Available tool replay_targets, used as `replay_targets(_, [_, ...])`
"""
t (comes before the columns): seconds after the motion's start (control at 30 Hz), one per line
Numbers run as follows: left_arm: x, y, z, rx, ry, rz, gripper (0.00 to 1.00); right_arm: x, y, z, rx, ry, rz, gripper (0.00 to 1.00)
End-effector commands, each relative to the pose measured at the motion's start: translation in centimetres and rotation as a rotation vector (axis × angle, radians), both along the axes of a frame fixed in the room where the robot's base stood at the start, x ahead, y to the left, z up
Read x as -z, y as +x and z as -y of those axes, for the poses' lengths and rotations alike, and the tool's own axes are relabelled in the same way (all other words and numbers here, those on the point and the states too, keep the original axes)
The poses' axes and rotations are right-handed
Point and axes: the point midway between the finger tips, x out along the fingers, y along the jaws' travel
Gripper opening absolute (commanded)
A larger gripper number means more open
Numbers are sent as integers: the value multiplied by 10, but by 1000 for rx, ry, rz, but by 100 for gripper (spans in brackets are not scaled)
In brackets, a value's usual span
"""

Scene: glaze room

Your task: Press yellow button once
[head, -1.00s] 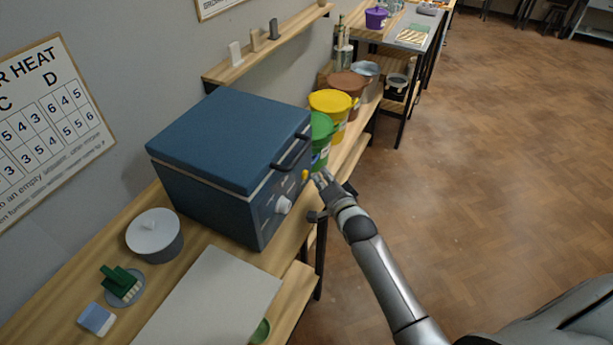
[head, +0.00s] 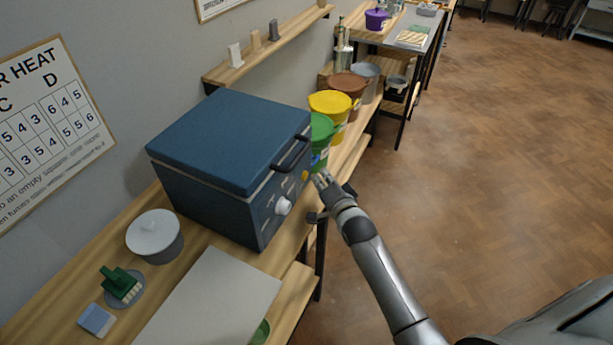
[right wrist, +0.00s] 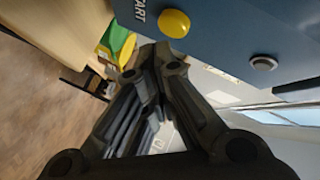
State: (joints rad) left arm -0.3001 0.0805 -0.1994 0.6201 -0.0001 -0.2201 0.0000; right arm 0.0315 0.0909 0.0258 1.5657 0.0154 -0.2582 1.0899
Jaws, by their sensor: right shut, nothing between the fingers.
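The yellow button (right wrist: 174,23) is a round dome on the blue kiln's front panel, beside the word START in the right wrist view. In the head view the yellow button (head: 306,175) shows small at the right end of the blue kiln (head: 228,140). My right gripper (head: 321,179) is shut and empty, its fingertips just right of the button. A small gap seems to separate them. In the right wrist view the closed fingers (right wrist: 152,62) end below and left of the button, not over it. My left gripper is not in view.
A white knob (head: 283,206) and a black handle (head: 291,154) stick out from the kiln front. A grey round button (right wrist: 263,63) sits near the yellow one. Green (head: 320,130) and yellow (head: 330,103) buckets stand behind the kiln. Open floor lies to the right.

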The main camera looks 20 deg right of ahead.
Motion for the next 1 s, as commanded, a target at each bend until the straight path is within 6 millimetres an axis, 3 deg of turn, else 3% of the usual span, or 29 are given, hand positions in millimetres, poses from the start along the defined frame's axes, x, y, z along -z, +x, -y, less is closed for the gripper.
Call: replay_targets(1.0, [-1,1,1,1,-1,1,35,0,7,-6,0,0,0,0])
